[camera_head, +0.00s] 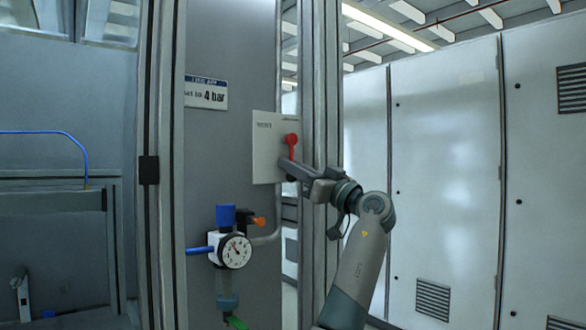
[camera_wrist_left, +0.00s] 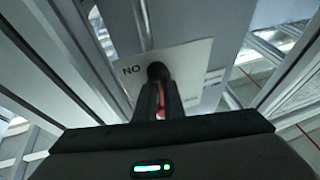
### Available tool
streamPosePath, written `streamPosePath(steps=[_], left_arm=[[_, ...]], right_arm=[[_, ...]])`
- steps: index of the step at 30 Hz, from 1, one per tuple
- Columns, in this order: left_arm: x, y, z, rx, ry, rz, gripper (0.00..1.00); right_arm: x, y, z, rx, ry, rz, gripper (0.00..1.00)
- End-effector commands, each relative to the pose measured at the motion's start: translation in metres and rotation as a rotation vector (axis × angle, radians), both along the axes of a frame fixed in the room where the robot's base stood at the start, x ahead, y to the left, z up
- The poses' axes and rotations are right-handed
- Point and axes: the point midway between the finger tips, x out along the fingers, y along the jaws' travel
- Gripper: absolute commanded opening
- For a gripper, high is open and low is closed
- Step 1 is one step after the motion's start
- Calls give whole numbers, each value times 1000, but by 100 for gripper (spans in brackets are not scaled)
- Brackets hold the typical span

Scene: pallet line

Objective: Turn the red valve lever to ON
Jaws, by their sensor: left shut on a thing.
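The red valve lever (camera_head: 291,140) is on a pale plate (camera_head: 264,150) fixed to the grey panel. In the head view its round red hub is at the top and the lever hangs down from it. My left gripper (camera_head: 287,164) is shut on the lever's lower part and hides its end. In the left wrist view the two dark fingers of my left gripper (camera_wrist_left: 160,88) are close together, with a bit of the red lever (camera_wrist_left: 161,104) between them. Letters reading "NO" show on the plate (camera_wrist_left: 185,62) there. My right gripper is not in view.
Below the plate stand a pressure gauge (camera_head: 235,251), a blue knob (camera_head: 225,216) and an orange handle (camera_head: 259,222). A "4 bar" sign (camera_head: 206,92) is at upper left. A metal post (camera_head: 320,110) stands just right of the plate. Tall cabinets (camera_head: 445,170) fill the right.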

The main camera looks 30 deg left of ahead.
Motion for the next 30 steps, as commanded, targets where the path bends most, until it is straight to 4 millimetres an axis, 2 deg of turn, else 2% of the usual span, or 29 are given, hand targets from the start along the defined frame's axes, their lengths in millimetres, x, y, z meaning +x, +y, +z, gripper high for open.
streamPosePath(steps=[1,8,9,11,23,30], left_arm=[[2,2,-9,-14,6,3,0],[2,2,-9,-14,5,3,0],[2,2,-9,-14,5,3,13],[2,2,-9,-13,6,2,27],[0,-2,-5,-7,2,2,27],[-3,-20,-13,-6,2,0,27]], right_arm=[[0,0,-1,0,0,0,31],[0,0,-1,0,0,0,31],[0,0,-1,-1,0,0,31],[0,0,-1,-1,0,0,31],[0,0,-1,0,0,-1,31],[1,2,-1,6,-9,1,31]])
